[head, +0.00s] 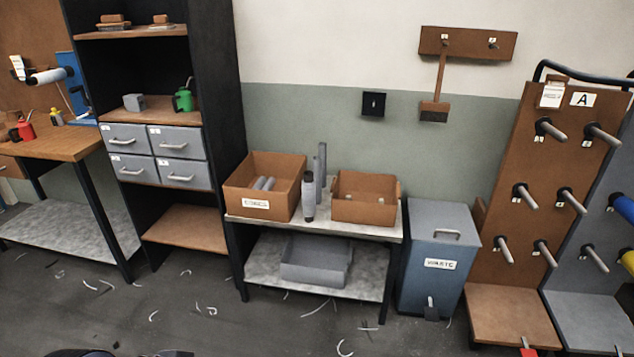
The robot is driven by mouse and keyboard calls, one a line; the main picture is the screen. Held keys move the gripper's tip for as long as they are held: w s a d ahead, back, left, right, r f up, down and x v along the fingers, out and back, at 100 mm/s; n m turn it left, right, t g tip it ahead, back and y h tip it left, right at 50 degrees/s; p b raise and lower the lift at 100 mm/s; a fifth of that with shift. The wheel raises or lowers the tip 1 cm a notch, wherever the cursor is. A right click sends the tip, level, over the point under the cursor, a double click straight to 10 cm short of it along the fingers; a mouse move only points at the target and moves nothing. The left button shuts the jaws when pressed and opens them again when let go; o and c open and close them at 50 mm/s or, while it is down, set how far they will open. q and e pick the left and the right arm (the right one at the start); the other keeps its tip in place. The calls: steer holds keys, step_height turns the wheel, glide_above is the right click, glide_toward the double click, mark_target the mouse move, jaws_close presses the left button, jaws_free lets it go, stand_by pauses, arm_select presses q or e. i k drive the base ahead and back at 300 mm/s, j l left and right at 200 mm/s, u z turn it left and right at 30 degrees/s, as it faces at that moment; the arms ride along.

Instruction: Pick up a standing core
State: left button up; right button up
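Two grey cylinders that look like cores stand upright on a low bench between two cardboard boxes. The front one (309,192) is shorter, with dark ends. The taller one (322,165) stands just behind it to the right; its lower part is partly hidden. More grey cores (264,184) lie in the left cardboard box (248,203). Neither of my grippers shows in the head view, and nothing touches the standing cores.
The right box (364,212) holds small pieces. A grey bin (316,262) sits on the bench's lower shelf (262,284). A waste bin (437,275) and a peg rack (516,200) stand right. Shelving with drawers (153,153) stands left. Scraps litter the open floor (250,330).

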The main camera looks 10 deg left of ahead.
mark_target(317, 181)
steer(key=i+l, duration=0.1)
steer(key=i, duration=0.4)
steer(key=i+l, duration=0.15)
steer(key=i, duration=0.4)
steer(key=i+l+u, duration=0.1)
steer(key=i, duration=0.4)
steer(key=i+l, duration=0.2)
steer(key=i, duration=0.3)
steer(key=i+l, duration=0.15)
steer(key=i, duration=0.4)
